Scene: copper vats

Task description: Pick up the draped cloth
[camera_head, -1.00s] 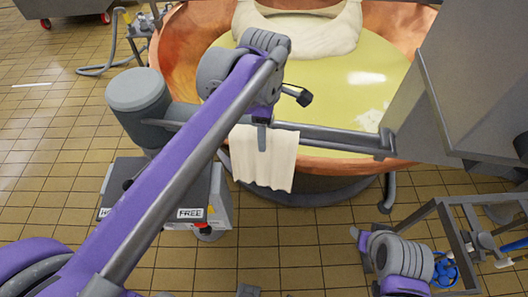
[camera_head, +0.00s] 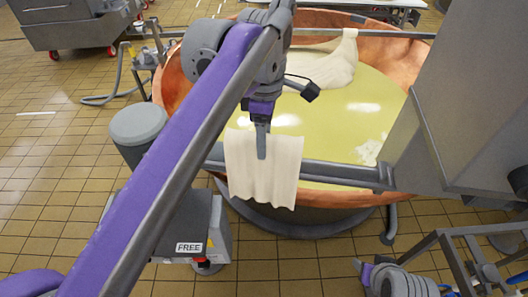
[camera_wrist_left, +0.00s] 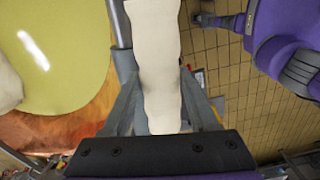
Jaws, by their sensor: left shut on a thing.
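The draped cloth (camera_head: 275,172) is cream-white and hangs at the front of the copper vat, over the grey bar (camera_head: 330,172). My left gripper (camera_head: 262,150) points down at the cloth's upper part and is shut on it. In the left wrist view the cloth (camera_wrist_left: 158,60) runs up between the two fingers of my left gripper (camera_wrist_left: 155,100). Whether the cloth still touches the bar is hidden. Part of my right arm (camera_head: 395,281) shows at the bottom right; its fingertips cannot be made out.
The copper vat (camera_head: 172,85) holds yellow liquid (camera_head: 345,115). Another pale cloth (camera_head: 325,68) hangs at the vat's back. A grey cabinet (camera_head: 465,90) stands at the right. A grey box marked FREE (camera_head: 190,246) stands on the tiled floor at lower left.

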